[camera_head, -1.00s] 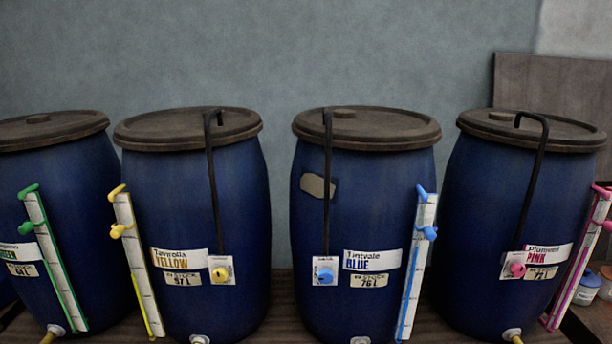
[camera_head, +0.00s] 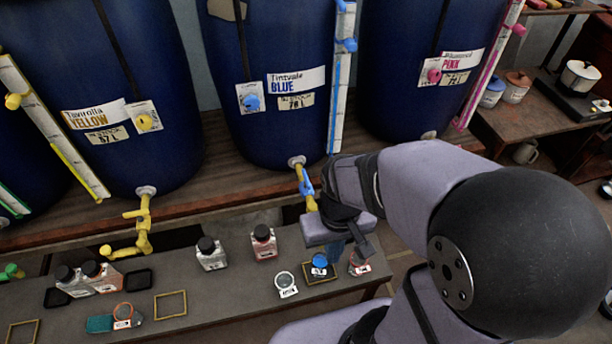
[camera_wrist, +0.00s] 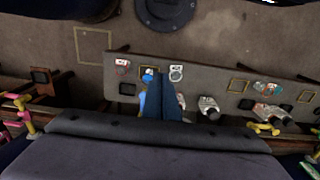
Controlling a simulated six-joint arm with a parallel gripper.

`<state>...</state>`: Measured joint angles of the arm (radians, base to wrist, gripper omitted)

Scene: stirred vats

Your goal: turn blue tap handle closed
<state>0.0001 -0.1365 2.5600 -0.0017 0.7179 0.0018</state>
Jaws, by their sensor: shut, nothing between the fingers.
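The blue tap handle (camera_head: 306,184) sits on the yellow tap (camera_head: 298,166) at the foot of the blue-labelled vat (camera_head: 275,60). It looks roughly in line with the downward spout, partly hidden by my wrist. My gripper (camera_head: 335,252) is just right of and below the handle, pointing down, shut and empty. In the wrist view my shut fingers (camera_wrist: 161,80) have a light blue piece (camera_wrist: 142,103), probably the handle, close on their left. I cannot tell whether they touch.
A blue-capped bottle (camera_head: 320,264) stands in a yellow square on the low bench (camera_head: 225,290). Several dark-capped bottles, such as one (camera_head: 211,252), stand to its left. A yellow-handled tap (camera_head: 143,225) juts out at left. The pink vat (camera_head: 410,60) is at right.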

